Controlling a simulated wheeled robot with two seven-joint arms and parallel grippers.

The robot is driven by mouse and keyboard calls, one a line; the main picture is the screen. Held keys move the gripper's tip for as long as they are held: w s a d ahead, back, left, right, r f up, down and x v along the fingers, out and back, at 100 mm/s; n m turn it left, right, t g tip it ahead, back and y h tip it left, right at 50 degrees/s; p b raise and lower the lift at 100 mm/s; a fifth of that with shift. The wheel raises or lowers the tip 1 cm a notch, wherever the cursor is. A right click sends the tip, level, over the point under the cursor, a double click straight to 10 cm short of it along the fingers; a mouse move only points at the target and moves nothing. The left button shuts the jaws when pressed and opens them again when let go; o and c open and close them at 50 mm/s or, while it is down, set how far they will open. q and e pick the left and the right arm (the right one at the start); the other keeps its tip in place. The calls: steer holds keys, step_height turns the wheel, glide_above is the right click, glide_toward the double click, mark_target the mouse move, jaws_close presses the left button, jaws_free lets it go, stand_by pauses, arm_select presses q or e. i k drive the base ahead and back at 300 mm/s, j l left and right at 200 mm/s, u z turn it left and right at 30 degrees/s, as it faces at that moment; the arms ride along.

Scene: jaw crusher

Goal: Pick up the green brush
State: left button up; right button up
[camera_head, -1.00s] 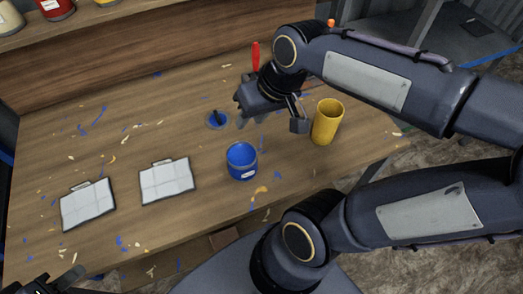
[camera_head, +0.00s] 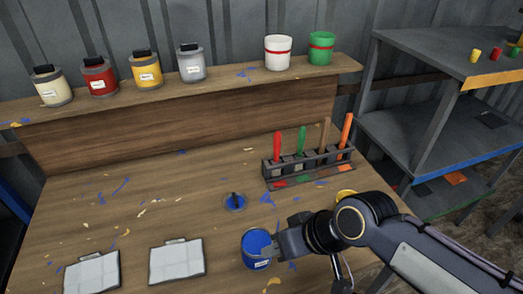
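The green brush (camera_head: 301,141) stands upright in a dark rack (camera_head: 272,176) at the back right of the workbench. Its green handle rises between a red-handled brush (camera_head: 277,147) and a brown-handled one (camera_head: 323,136). Its lower end is partly hidden by the rack. My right gripper (camera_head: 287,246) is low over the bench, in front of the rack and apart from the green brush. It is beside the open blue paint can (camera_head: 257,262). Its fingers are not clear enough to tell whether they are open or whether they touch the can. My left gripper is out of view.
An orange-handled brush (camera_head: 346,131) stands at the rack's right end. A yellow cup (camera_head: 346,194) is mostly hidden behind my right arm. A blue lid (camera_head: 235,203) and two pale panels (camera_head: 177,262) lie on the bench. Paint cans (camera_head: 146,71) line the shelf above.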

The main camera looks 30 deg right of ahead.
mark_target(302, 135)
steer(key=j+z, duration=0.1)
steer(key=z, duration=0.4)
steer(key=k+z, duration=0.1)
steer(key=z, duration=0.35)
steer(key=k+z, duration=0.1)
steer(key=z, duration=0.4)
